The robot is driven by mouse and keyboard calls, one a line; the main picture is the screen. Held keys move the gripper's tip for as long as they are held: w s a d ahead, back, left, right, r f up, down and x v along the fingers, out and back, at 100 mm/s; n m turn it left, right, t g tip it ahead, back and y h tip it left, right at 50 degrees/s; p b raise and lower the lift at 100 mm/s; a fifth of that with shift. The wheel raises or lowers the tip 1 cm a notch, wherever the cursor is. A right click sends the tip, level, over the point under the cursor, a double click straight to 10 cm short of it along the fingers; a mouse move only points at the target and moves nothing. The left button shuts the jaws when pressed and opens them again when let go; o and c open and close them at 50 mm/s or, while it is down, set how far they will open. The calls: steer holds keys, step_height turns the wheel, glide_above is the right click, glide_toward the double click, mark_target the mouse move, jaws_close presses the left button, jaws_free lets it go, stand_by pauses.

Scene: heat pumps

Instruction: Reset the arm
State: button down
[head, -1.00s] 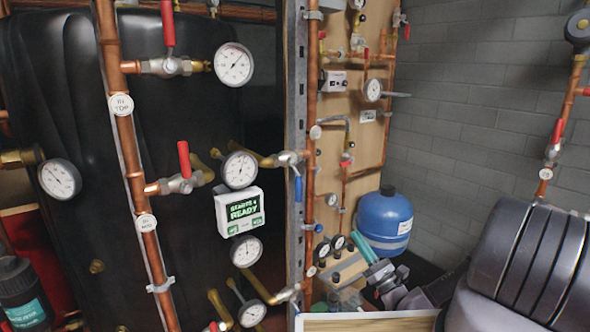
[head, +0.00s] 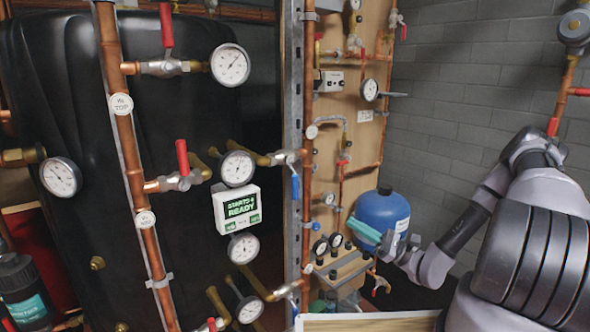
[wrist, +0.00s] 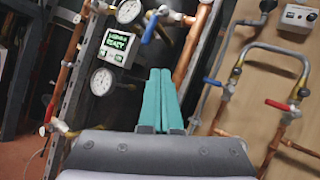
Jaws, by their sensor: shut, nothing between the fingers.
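My gripper (head: 364,231) has teal fingers and shows at the lower right in the head view, in front of the blue tank (head: 384,210). My grey arm is folded up to the right of it. In the wrist view, the two teal fingers of my gripper (wrist: 162,100) lie side by side, shut, with nothing held.
A wooden board (head: 372,80) with pipes, valves and gauges stands behind. A small display box (head: 238,209) reading "READY" hangs on the left by a black tank (head: 70,110). A metal upright (head: 291,120) stands between. A wooden edge (head: 370,322) lies at the bottom.

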steer(key=s+d+r+n+h, duration=0.2)
steer(key=s+r+n+h, duration=0.2)
steer(key=r, duration=0.7)
steer(key=s+d+r+n+h, duration=0.3)
steer(key=s+r+n+h, duration=0.2)
steer(key=r+h, duration=0.4)
steer(key=s+d+r+n+h, duration=0.2)
steer(key=s+r+n+h, duration=0.3)
steer(key=r, duration=0.9)
steer(key=shift+s+d+g+h, duration=0.3)
steer(key=shift+s+g+h, duration=0.1)
steer(key=shift+s+h, duration=0.6)
